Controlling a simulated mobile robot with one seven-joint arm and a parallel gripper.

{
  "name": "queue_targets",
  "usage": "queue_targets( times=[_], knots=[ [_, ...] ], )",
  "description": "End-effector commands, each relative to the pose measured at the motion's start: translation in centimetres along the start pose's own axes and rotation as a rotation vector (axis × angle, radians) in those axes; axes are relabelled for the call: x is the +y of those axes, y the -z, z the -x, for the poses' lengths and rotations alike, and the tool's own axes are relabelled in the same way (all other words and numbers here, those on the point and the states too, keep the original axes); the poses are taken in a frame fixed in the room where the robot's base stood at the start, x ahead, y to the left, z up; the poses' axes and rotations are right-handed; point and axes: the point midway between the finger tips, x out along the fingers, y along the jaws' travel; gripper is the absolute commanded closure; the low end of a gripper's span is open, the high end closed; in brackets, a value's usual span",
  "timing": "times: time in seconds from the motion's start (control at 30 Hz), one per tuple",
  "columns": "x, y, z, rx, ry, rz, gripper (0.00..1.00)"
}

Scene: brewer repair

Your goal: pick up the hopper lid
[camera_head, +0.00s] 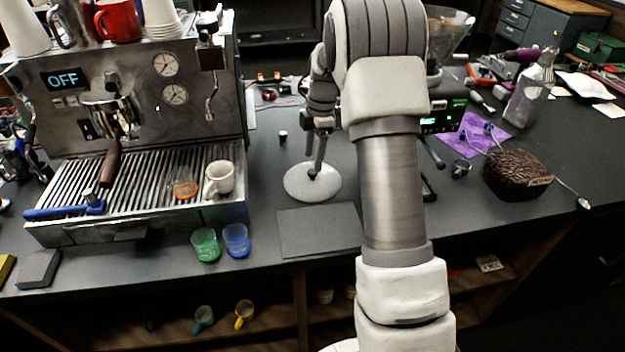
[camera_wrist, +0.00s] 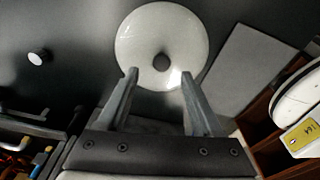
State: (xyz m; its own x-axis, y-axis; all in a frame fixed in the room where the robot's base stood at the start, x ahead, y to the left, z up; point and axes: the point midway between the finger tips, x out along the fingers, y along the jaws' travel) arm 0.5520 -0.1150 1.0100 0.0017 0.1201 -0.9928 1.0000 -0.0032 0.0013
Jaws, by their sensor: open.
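The hopper lid (camera_head: 303,184) is a pale round disc lying on the dark counter, right of the espresso machine. In the wrist view the lid (camera_wrist: 150,40) shows a dark round knob (camera_wrist: 161,62) at its middle. My gripper (camera_head: 314,172) is above the lid, pointing down. In the wrist view my gripper (camera_wrist: 158,75) is open, with its two fingertips on either side of the knob in the picture. I cannot tell whether the fingers touch the lid. My arm hides part of the grinder behind it.
The espresso machine (camera_head: 140,120) stands at left, with a green cup (camera_head: 206,245) and a blue cup (camera_head: 236,241) before it. A grey mat (camera_head: 318,231) lies in front of the lid. A small knob-like piece (camera_head: 283,135) stands behind it.

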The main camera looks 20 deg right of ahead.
Motion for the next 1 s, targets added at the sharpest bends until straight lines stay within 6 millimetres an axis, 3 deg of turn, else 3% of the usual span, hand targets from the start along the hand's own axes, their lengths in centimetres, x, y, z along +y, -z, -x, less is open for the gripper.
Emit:
queue_targets(
  times=[0.2, 0.53, 0.9, 1.0],
  knots=[
    [-0.3, -0.2, -3.4, 0.001, 0.004, 0.0, 0.33],
    [-0.3, -0.2, -4.0, 0.001, 0.001, 0.0, 0.33],
    [-0.2, -0.2, -4.0, 0.001, 0.001, -0.001, 1.0],
    [-0.2, -0.2, -4.0, 0.0, 0.001, 0.0, 1.0]
  ],
)
